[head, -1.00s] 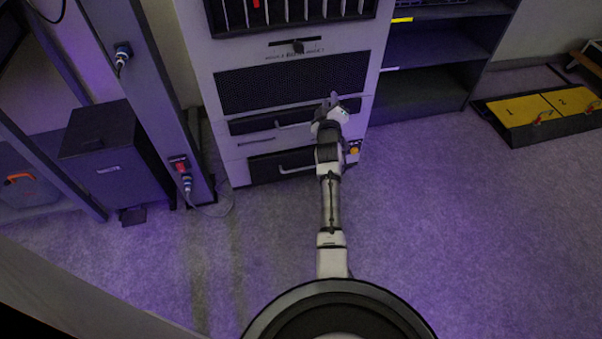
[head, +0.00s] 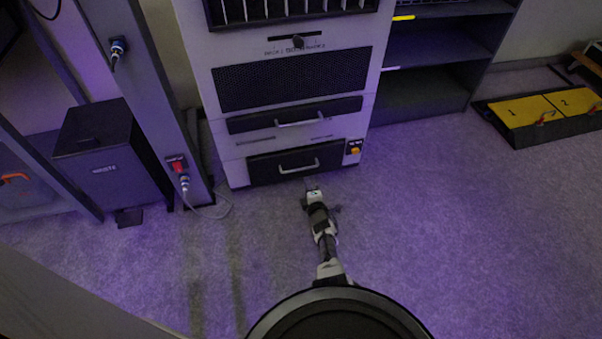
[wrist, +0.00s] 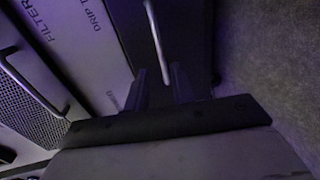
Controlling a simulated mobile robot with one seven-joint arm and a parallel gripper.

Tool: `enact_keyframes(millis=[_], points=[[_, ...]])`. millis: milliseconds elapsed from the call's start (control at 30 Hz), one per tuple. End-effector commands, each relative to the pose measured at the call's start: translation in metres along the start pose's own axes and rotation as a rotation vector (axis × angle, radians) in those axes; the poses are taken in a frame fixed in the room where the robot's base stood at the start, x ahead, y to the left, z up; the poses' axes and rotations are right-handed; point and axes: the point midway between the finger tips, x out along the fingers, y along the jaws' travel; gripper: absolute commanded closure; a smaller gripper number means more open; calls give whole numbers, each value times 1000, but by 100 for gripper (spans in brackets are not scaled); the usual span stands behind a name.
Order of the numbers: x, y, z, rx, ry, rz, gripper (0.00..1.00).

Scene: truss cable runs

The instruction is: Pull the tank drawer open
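The lower drawer (head: 265,172) is a dark panel at the bottom of the pale cabinet, with a light bar handle (head: 300,169). It looks shut. In the wrist view, its handle (wrist: 156,40) runs down toward the gap between my fingers, beside a cut-off label reading "DRIP T". My gripper (head: 311,184) is low in front of this drawer, just below and right of the handle. In the wrist view, my gripper (wrist: 160,82) has its two dark fingers apart, with the handle's near end between or just beyond them. Contact cannot be told.
An upper drawer (head: 240,124) with its own handle sits above, and "FILTER" is printed near it in the wrist view. A dark waste bin (head: 105,160) and a post with a red switch (head: 178,164) stand left. Dark shelves (head: 425,90) stand right.

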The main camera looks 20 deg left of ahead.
Motion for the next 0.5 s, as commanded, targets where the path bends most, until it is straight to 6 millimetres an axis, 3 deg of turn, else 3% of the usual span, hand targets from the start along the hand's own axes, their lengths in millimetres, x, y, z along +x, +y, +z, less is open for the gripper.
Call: enact_keyframes(millis=[500], points=[[76, -6, 0, 1, 0, 1, 76]])
